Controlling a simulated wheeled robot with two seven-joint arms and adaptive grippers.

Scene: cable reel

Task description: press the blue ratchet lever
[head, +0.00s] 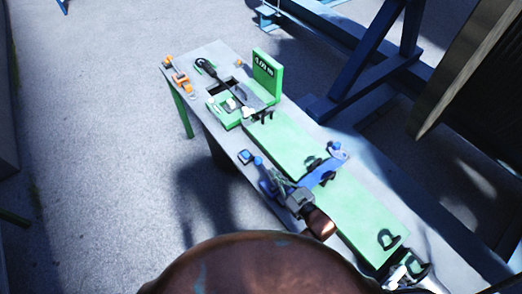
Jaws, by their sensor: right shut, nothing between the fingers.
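The blue ratchet lever (321,174) appears to be the blue bar lying across the long green bed in the middle of the head view. Its wider far end reaches the bed's right edge. Its near end sits close to my right gripper (269,179), on the lever's lower-left side. The gripper is shut and empty, with its fingers pointing up-left, away from the bar. I cannot tell whether the gripper body touches the lever.
Black hooks stand on the green bed (285,143). Blue steel framing (374,55) stands to the right.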

